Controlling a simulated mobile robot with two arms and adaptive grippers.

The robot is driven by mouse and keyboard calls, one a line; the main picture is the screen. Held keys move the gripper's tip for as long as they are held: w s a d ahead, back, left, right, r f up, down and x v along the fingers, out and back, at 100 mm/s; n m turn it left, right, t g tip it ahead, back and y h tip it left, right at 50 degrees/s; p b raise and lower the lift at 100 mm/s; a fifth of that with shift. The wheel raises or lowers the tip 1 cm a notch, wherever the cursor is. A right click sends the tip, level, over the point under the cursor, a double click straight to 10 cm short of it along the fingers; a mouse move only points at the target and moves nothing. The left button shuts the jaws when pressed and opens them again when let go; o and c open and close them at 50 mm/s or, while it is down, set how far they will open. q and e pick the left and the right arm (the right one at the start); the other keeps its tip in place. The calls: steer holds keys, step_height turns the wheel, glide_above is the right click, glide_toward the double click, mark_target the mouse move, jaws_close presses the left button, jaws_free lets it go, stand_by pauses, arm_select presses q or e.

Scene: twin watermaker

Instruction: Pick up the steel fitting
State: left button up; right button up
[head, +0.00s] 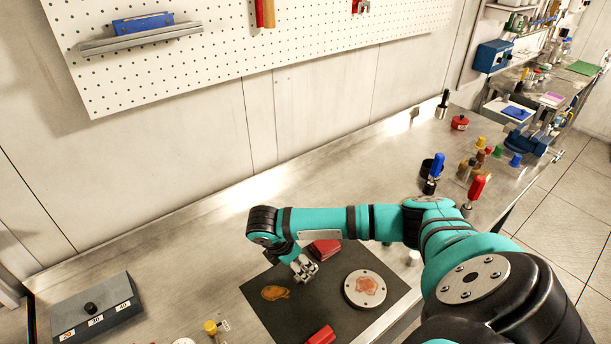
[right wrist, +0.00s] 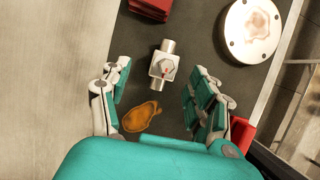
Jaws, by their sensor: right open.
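The steel fitting (right wrist: 163,66) shows in the right wrist view as a small square block with a round stub at each end and a red mark on its face. It lies on the dark mat (right wrist: 211,53). My right gripper (right wrist: 153,97) is open, its fingers pointing down at the mat. The fitting lies ahead of the gap between the fingers, and I see no contact. In the head view, my right gripper (head: 305,270) is over the mat (head: 283,316), and I cannot make out the fitting apart from it. My left gripper is not in view.
An orange-brown patch (right wrist: 141,117) is on the mat near the left finger. A round metal flange (head: 370,288), a red block (head: 324,249) and another red item (head: 321,335) are around the gripper.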

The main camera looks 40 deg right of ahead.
mark_target(303, 266)
steer(key=shift+s+d+f+p, duration=0.2)
steer(key=shift+f+p, duration=0.15)
steer(key=shift+p, duration=0.05)
steer(key=shift+s+d+f+p, duration=0.15)
steer(key=shift+f+p, duration=0.2)
steer(key=x, duration=0.2)
steer(key=shift+d+f+p, duration=0.1)
steer(key=shift+f+p, duration=0.2)
steer(key=shift+p, duration=0.1)
steer(key=shift+d+f, duration=0.15)
steer(key=shift+f, duration=0.35)
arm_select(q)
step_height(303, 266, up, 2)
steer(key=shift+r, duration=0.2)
arm_select(e)
jaws_close()
